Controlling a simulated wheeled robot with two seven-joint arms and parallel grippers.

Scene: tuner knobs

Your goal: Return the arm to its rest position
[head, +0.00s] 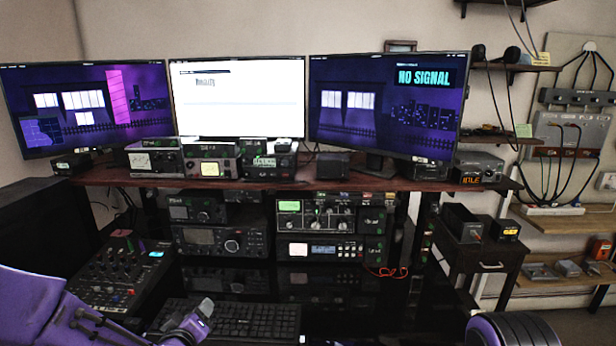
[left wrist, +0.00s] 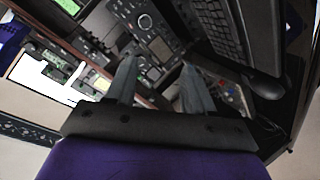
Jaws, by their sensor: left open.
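My left arm (head: 35,305) is purple and comes in at the lower left of the head view. Radio units lie in the background beyond the fingers. The keyboard also shows at the upper right of the wrist view (left wrist: 215,28). My right gripper is not in view.
A mixer (head: 115,270) with knobs stands left of the keyboard. Radio units (head: 220,240) (head: 330,215) fill the space under the wooden shelf (head: 120,177), with three monitors (head: 238,97) above. Dark glossy desk (head: 345,315) is clear right of the keyboard.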

